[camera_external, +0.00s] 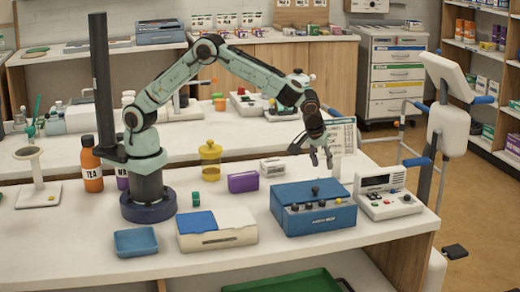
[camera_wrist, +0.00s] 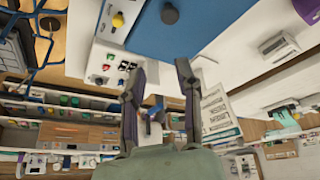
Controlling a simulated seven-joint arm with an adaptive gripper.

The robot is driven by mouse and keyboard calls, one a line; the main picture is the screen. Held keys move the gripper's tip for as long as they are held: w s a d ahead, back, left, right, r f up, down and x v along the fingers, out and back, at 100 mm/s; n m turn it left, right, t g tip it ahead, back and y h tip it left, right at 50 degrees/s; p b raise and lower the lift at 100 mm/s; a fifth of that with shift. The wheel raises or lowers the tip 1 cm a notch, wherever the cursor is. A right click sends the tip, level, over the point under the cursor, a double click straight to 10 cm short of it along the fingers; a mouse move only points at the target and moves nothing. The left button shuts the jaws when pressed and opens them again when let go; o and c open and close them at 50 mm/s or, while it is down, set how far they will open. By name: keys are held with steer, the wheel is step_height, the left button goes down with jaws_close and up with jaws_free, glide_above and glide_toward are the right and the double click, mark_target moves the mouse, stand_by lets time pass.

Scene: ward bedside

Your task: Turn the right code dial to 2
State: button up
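A blue box (camera_external: 300,225) stands near the front of the white bedside counter. A black knob (camera_external: 315,190) stands on the lid; the wrist view also shows this knob (camera_wrist: 169,14) on the blue lid (camera_wrist: 205,28). My gripper (camera_external: 321,160) hangs above and behind the box's right part, apart from it. Its two fingers (camera_wrist: 160,72) are spread with nothing between them.
A white device with a screen and knobs (camera_external: 388,200) stands close to the right of the box. To its left are a white box with a blue panel (camera_external: 215,235) and a purple box (camera_external: 243,182). Behind are a small white box (camera_external: 273,167) and a printed sheet (camera_external: 343,135).

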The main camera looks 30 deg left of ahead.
steer(key=m, duration=0.1)
glide_toward(322, 202)
steer(key=shift+w+f, duration=0.65)
steer(key=shift+f, duration=0.15)
steer(key=shift+f+m, duration=0.3)
steer(key=shift+f, duration=0.05)
steer(key=x, duration=0.5)
steer(key=shift+w+d+f, duration=0.1)
steer(key=shift+f, duration=0.3)
jaws_close()
